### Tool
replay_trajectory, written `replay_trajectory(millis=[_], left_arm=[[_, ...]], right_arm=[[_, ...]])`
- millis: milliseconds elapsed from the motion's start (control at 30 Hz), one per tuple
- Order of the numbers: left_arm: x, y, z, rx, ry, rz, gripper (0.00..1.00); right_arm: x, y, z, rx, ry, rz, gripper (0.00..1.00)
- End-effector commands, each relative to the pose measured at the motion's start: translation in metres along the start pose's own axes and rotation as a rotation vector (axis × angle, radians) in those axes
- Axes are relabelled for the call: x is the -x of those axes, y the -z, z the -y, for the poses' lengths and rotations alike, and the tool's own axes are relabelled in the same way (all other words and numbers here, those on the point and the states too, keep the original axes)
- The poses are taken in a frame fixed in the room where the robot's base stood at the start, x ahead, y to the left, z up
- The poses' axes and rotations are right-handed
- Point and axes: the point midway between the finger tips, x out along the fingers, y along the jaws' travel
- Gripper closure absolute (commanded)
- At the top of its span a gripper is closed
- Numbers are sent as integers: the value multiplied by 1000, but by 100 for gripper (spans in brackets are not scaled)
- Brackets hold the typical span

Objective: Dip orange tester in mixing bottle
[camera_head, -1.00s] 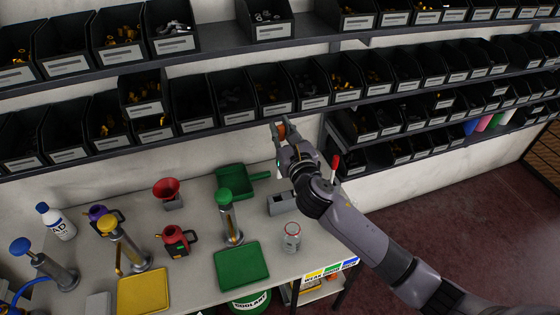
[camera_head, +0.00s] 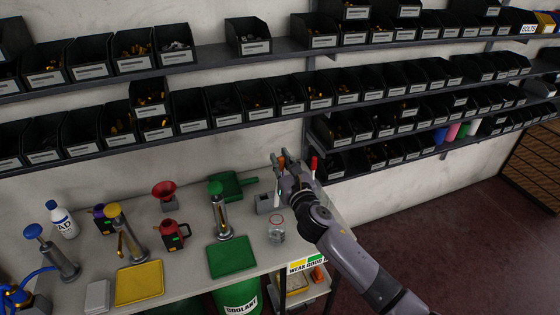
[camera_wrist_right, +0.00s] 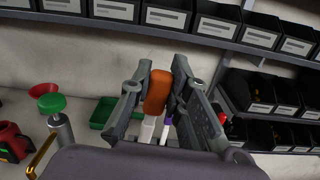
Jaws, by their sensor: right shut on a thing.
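My right gripper (camera_head: 282,162) is shut on the orange tester (camera_wrist_right: 157,92), which stands roughly upright between the fingers in the right wrist view. Its pale lower part runs down behind my gripper body, and its tip is hidden. The gripper is above the back right part of the table, apart from other things as far as I can tell. My left gripper is not in view.
A grey box (camera_head: 265,203) stands behind the jar. A red-handled tester (camera_head: 314,164) shows behind my right wrist. A green tray (camera_head: 232,257), a green-topped pump (camera_head: 219,212) and a red jug (camera_head: 173,236) stand to the left. Shelves of black bins (camera_head: 255,100) line the wall.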

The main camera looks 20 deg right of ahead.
Motion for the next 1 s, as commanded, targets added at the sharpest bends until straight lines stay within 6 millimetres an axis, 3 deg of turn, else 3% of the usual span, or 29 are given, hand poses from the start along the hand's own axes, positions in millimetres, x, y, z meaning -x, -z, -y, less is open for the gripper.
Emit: replay_trajectory(millis=[33,367,800,1000], left_arm=[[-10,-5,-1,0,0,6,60],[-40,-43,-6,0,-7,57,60],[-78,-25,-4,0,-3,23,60],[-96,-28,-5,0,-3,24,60]], right_arm=[[1,10,0,-1,0,0,97],[2,43,2,1,-1,0,97],[4,87,6,0,-1,-1,97],[4,107,7,1,0,0,97]])
